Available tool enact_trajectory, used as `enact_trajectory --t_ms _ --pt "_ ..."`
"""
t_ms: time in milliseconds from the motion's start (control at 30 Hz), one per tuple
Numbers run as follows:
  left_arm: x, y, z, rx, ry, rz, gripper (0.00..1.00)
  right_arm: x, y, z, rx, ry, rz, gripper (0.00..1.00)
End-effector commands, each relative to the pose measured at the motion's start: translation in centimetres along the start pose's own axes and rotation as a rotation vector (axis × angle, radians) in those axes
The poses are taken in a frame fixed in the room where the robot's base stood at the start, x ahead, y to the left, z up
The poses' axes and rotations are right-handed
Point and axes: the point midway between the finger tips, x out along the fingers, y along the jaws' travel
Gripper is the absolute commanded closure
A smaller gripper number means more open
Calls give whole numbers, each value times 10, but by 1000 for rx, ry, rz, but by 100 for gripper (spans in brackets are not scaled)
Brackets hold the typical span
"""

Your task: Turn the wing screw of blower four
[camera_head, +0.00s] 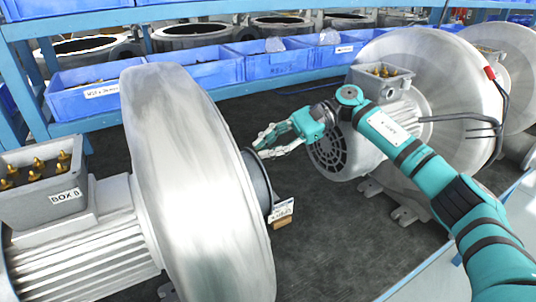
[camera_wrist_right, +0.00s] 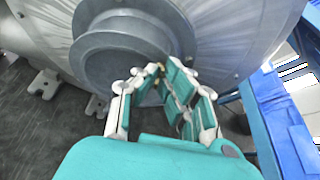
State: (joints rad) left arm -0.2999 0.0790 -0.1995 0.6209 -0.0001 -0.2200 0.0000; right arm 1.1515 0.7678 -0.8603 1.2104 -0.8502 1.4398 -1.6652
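The near blower (camera_head: 200,180) is a large silver drum with a dark round inlet collar (camera_head: 258,180) on its right face. My right gripper (camera_head: 262,147) reaches in from the right, its white and teal fingers bent inward at the collar's upper edge. In the wrist view the fingertips (camera_wrist_right: 160,72) come together beside the collar (camera_wrist_right: 118,58). A small brass-coloured piece (camera_wrist_right: 158,67), perhaps the wing screw, shows between them. I cannot tell whether the fingers press on it. A tag (camera_head: 281,210) hangs at the collar, its text too small to read. My left gripper is out of view.
A terminal box (camera_head: 52,203) marked BOX 8 sits on the near blower's motor. A second blower (camera_head: 430,85) stands to the right, behind my right arm. Blue bins (camera_head: 285,62) line the shelf behind. The dark bench mat (camera_head: 330,245) between the blowers is clear.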

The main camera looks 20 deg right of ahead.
Motion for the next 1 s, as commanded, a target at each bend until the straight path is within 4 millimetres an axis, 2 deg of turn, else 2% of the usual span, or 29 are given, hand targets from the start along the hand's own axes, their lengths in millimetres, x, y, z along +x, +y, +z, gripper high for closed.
enact_trajectory --t_ms 33,300,733,800,900,1000 --pt "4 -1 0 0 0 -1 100 4 3 -5 25 2 18 100" --pt "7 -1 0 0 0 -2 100 4 3 -4 95 2 49 100" --pt "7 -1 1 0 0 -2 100 5 4 -5 105 3 56 100" --pt "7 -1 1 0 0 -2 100 5 4 -5 104 4 56 87" --pt "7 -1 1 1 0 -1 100 4 3 -5 104 4 55 74" --pt "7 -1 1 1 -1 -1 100 4 2 -4 102 3 52 72"
